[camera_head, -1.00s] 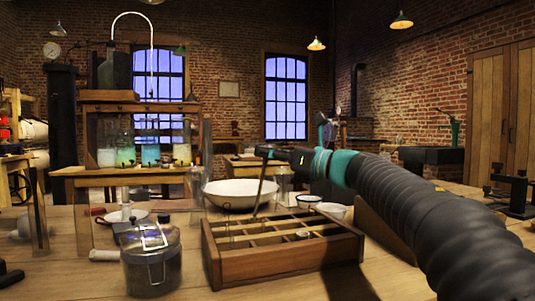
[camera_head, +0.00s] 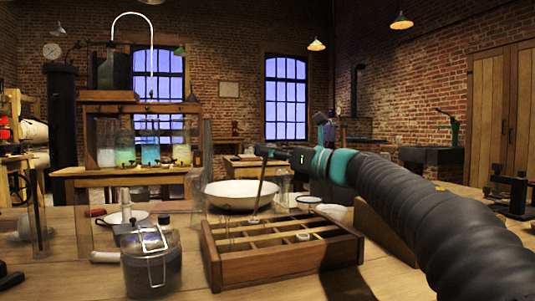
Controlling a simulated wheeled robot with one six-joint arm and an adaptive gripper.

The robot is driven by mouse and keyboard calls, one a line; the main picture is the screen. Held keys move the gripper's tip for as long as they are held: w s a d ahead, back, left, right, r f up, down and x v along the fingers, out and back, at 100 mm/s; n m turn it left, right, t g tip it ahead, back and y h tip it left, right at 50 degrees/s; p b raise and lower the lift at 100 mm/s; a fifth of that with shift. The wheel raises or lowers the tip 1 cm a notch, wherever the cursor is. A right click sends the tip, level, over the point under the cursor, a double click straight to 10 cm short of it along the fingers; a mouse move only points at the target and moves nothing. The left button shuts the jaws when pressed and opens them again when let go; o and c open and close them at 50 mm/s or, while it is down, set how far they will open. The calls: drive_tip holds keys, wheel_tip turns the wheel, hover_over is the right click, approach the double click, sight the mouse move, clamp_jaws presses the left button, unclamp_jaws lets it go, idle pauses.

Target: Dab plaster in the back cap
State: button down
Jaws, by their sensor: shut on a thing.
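My gripper (camera_head: 266,154), small and dark at the end of my arm, is shut on a thin dark rod (camera_head: 260,187). The rod hangs down, slightly tilted, over the back left part of a wooden compartment tray (camera_head: 290,265). A small pale cap (camera_head: 253,220) shows in the back of the tray, just under the rod's lower end. I cannot tell if they touch, or whether plaster is on the tip. Another pale round cap (camera_head: 303,237) sits nearer the front right. Plaster is not clearly identifiable.
A wide white basin (camera_head: 232,196) stands behind the tray. A small blue-rimmed bowl (camera_head: 309,200) is behind it to the right. A clamp-lid glass jar (camera_head: 152,265) stands front left. Clear glass jars (camera_head: 283,184) stand near the rod.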

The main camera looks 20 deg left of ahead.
drive_tip(key=shift+r+p, duration=2.65)
drive_tip(key=shift+r, duration=0.95)
drive_tip(key=shift+s, duration=0.1)
